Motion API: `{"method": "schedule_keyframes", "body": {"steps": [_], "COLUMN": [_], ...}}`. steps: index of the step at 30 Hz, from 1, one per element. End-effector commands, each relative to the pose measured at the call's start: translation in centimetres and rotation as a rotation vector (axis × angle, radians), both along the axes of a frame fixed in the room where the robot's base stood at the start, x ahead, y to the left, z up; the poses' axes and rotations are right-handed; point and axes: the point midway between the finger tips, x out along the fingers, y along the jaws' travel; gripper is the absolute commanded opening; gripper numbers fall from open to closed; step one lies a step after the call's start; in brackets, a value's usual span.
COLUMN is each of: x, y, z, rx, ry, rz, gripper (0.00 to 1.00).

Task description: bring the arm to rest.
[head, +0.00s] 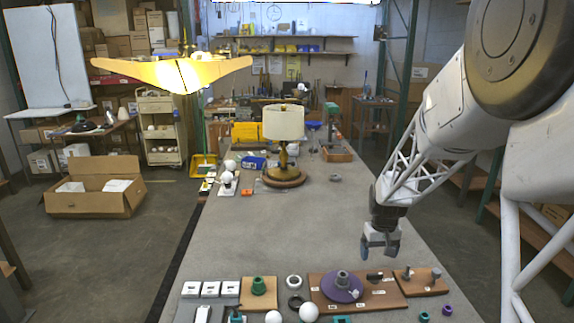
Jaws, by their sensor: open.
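My gripper (380,250) hangs from my arm over the right side of the grey table (270,232). It points down with its two fingers apart and nothing between them. It is behind the wooden board with the purple disc, as seen from the head camera. A lamp (284,140) with a cream shade stands upright on a round wooden base at the far middle of the table, well apart from my gripper.
Along the near edge lie a purple disc (342,286) on a wooden board, a green part (258,284), white balls (309,312) and white blocks (210,289). White parts (228,180) stand at the far left. A yellow winged lamp (175,75) hangs above. The table's middle is clear.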

Motion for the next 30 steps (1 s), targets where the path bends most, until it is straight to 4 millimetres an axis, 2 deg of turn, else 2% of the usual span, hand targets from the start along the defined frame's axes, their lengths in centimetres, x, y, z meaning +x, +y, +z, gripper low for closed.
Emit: {"method": "schedule_keyframes", "body": {"steps": [5,11,21,30], "x": [-2.1,-5.8,-13.3,-20.4], "y": [1.4,3.4,6.7,9.1], "z": [2.7,6.5,11.9,15.1], "rx": [-0.004,-0.008,-0.013,-0.014], "ry": [-0.017,-0.045,-0.092,-0.135], "rz": [0.0,-0.004,-0.012,-0.018], "gripper": [0.83,0.83,0.83,0.83]}}
